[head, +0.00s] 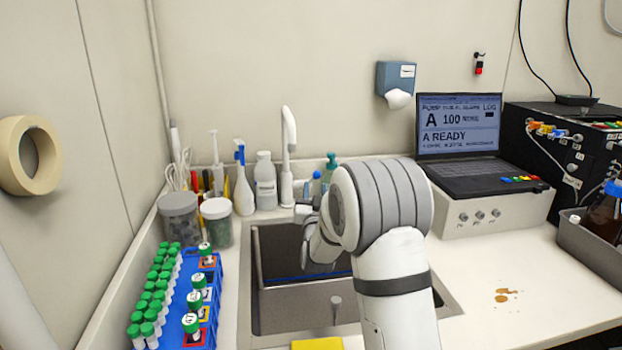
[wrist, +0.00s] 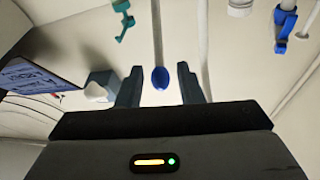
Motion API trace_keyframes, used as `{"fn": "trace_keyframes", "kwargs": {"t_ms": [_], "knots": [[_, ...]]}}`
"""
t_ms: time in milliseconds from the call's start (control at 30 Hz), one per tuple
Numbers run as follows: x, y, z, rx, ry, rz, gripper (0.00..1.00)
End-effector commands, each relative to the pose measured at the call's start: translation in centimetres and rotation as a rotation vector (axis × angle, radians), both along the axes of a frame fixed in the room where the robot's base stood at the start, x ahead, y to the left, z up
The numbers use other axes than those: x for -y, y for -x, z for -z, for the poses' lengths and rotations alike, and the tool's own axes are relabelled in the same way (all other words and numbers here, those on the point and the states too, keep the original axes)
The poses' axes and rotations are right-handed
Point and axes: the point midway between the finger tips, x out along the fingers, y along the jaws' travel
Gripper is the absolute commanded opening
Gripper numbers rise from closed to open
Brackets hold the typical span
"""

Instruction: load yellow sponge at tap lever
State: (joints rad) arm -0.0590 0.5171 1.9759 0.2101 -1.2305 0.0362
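A yellow patch, likely the sponge (head: 317,343), lies at the bottom edge of the head view, in front of the sink; most of it is cut off. The white tap (head: 288,150) stands behind the sink. In the wrist view a pale post with a blue end (wrist: 160,78), likely the tap, shows beyond and between the fingers. My arm hides the fingers in the head view.
The sink (head: 300,312) lies under my arm. A blue rack (head: 216,285) of green-capped tubes stands left, with jars (head: 178,217) behind it. The laptop (head: 460,140) is right. The right counter is mostly clear, with brown stains (head: 505,295).

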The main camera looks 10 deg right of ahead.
Motion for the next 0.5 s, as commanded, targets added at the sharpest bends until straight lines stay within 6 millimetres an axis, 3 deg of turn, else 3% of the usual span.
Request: {"fn": "trace_keyframes", "kwargs": {"t_ms": [267,500], "knots": [[0.2,-1.0,0.2,0.095,0.006,0.022,0.33],[0.9,-4.5,-1.3,0.095,0.005,0.023,0.33]]}}
